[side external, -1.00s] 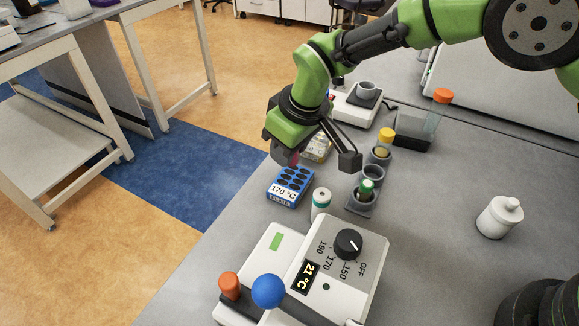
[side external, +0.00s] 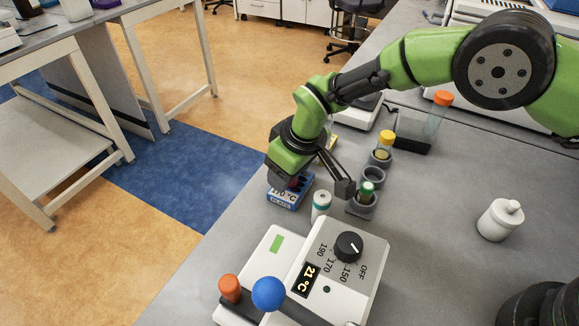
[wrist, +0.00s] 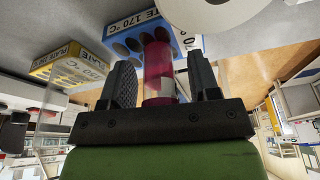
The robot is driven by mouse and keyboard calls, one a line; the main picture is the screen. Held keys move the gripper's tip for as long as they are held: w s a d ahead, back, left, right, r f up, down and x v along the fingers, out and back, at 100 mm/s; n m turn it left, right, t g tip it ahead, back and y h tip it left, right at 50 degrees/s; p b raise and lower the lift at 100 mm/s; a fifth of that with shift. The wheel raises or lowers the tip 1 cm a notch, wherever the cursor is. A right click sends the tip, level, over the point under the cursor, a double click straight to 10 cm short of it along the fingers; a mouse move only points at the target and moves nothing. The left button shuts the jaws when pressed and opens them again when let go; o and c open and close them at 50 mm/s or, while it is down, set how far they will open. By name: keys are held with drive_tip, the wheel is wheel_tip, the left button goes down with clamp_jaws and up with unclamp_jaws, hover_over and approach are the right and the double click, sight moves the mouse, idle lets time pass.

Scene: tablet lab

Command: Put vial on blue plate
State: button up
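The vial (wrist: 158,70), with pink-red contents, stands between the two fingers of my gripper (wrist: 160,85). In the wrist view a gap shows on each side of it, so the fingers look open around it. Its far end meets the holed face of the blue plate (wrist: 190,42); how deep it sits is hidden. In the side view the blue plate (side external: 284,202), marked 170 °C, lies under my gripper (side external: 294,182), which covers most of its holes. Only a dark red bit of the vial shows there.
Grey holders with a green-capped vial (side external: 366,191) and a yellow-capped vial (side external: 384,145) stand further right. The hotplate (side external: 345,275) is in front. A yellow plate (wrist: 68,66) lies beside the blue one.

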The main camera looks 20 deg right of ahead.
drive_tip(key=v, duration=1.2)
drive_tip(key=shift+r, duration=0.2)
drive_tip(key=s+d+r+m+t, duration=0.1)
drive_tip(key=s+d+r+m, duration=0.15)
drive_tip(key=d+r, duration=0.4)
drive_tip(key=s+d+r+m+t, duration=0.1)
drive_tip(key=s+d+r+m, duration=0.15)
drive_tip(key=d+r, duration=0.4)
drive_tip(key=s+d+r+m+t, duration=0.1)
drive_tip(key=s+d+m, duration=0.2)
drive_tip(key=s, duration=0.5)
drive_tip(key=s+d+r+m+t, duration=0.1)
drive_tip(key=s+d+r+m, duration=0.1)
drive_tip(key=s+d, duration=0.3)
drive_tip(key=s, duration=0.4)
drive_tip(key=shift+s+r+m+t, duration=0.15)
drive_tip(key=shift+r+m+t, duration=0.15)
drive_tip(key=shift+m, duration=0.1)
